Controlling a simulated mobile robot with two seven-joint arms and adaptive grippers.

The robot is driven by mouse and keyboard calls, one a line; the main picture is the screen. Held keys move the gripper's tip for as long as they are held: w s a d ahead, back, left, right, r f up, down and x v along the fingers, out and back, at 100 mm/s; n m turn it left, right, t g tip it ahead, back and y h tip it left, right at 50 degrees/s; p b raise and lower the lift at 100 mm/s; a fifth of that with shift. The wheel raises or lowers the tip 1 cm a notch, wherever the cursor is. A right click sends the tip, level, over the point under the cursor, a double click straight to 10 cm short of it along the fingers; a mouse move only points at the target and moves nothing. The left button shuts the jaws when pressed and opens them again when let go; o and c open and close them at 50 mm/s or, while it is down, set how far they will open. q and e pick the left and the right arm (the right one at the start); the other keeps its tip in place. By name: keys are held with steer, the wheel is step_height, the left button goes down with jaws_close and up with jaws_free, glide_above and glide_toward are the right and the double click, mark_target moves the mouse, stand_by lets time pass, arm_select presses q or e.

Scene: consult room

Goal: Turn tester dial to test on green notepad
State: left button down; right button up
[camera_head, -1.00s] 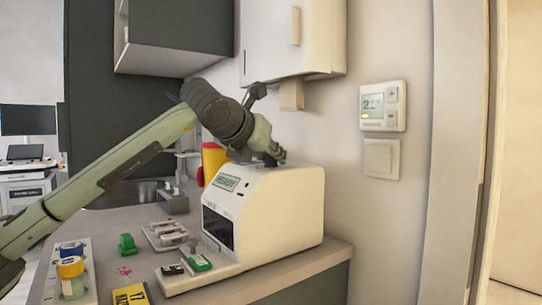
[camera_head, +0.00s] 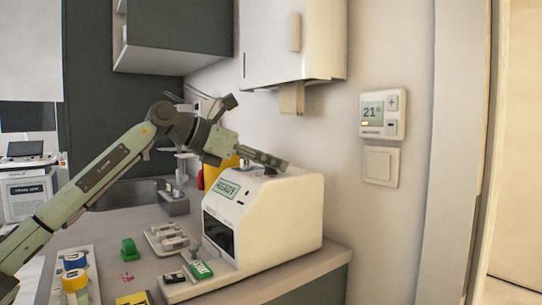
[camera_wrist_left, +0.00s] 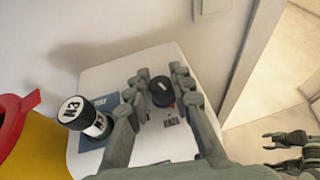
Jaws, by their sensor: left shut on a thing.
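The white tester (camera_head: 285,215) stands on the counter, its small green display (camera_head: 227,189) showing dark lettering that looks like READY. Its black dial (camera_wrist_left: 162,91) is on the top face, with small markings around it. My left gripper (camera_head: 278,162) is at the tester's top; in the left wrist view its fingers (camera_wrist_left: 160,88) are shut on the dial from both sides. A green item with white lettering (camera_head: 201,270) lies at the tester's front ledge; I cannot tell whether it is the green notepad. My right gripper (camera_wrist_left: 270,142) shows at the lower right of the wrist view, fingers apart and empty.
A vial with an N3 cap (camera_wrist_left: 76,112) stands on the tester near the left finger. A yellow and red bin (camera_wrist_left: 28,135) is beside it. A grey tray (camera_head: 165,238), a green object (camera_head: 129,249) and capped jars (camera_head: 75,277) are on the counter.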

arm_select(q)
steer(key=shift+m+g+h, duration=0.6)
steer(key=shift+m+g, duration=1.4)
steer(key=shift+g, duration=0.2)
steer(key=c, duration=1.3)
jaws_free()
steer(key=shift+c, duration=0.2)
steer(key=shift+a, duration=0.15)
steer(key=v, duration=1.2)
steer(key=shift+w, duration=0.15)
